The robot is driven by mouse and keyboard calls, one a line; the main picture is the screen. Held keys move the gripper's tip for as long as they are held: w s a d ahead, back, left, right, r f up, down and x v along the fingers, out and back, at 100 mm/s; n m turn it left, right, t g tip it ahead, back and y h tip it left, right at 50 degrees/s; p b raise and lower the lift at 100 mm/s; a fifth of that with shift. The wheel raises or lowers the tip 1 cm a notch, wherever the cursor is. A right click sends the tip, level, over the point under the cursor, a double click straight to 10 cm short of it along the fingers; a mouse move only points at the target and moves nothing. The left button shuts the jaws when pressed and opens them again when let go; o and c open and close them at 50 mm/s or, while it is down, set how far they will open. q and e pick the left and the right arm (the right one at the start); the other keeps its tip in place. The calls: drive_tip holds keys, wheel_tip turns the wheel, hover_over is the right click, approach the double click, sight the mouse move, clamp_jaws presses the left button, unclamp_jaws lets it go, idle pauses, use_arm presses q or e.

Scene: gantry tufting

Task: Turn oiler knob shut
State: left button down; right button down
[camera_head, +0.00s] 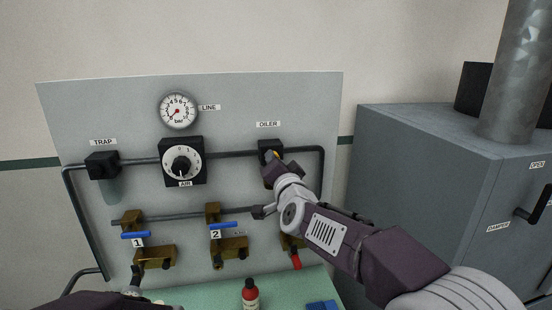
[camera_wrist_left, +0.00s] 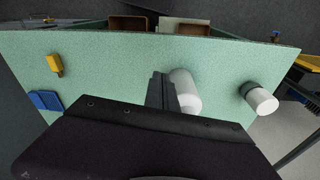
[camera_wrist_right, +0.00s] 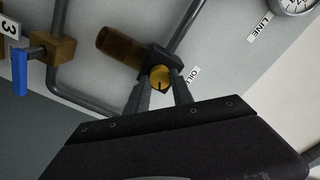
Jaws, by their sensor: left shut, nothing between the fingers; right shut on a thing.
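The oiler (camera_head: 268,147) is a black block under the OILER label at the upper right of the grey panel. In the right wrist view it shows an amber bowl (camera_wrist_right: 118,45) and a small round yellow knob (camera_wrist_right: 160,77) with a dark mark on its face. My right gripper (camera_wrist_right: 160,90) has its fingers on either side of the knob and is shut on it. In the head view my right arm hides the knob and most of the oiler's lower part. My left gripper (camera_wrist_left: 158,90) is shut and empty, low over the green bench at the left.
The panel carries a gauge (camera_head: 178,111), a black AIR dial (camera_head: 182,163), a trap (camera_head: 102,165) and brass valves (camera_head: 230,247) with pipes. A red bottle (camera_head: 250,296) and a blue item (camera_head: 321,305) are on the green bench (camera_head: 200,295). A grey cabinet (camera_head: 425,165) stands at right.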

drive_tip(key=shift+f+n+p, duration=0.1)
drive_tip(key=shift+n+p, duration=2.4)
drive_tip(key=shift+n, duration=3.7)
drive_tip(key=c, duration=1.1)
unclamp_jaws()
drive_tip(key=s+d+b, duration=0.1)
drive_tip(key=s+b, duration=0.1)
drive_tip(key=s, duration=0.7)
drive_tip(key=shift+d+b, duration=0.35)
drive_tip(key=shift+b, duration=0.05)
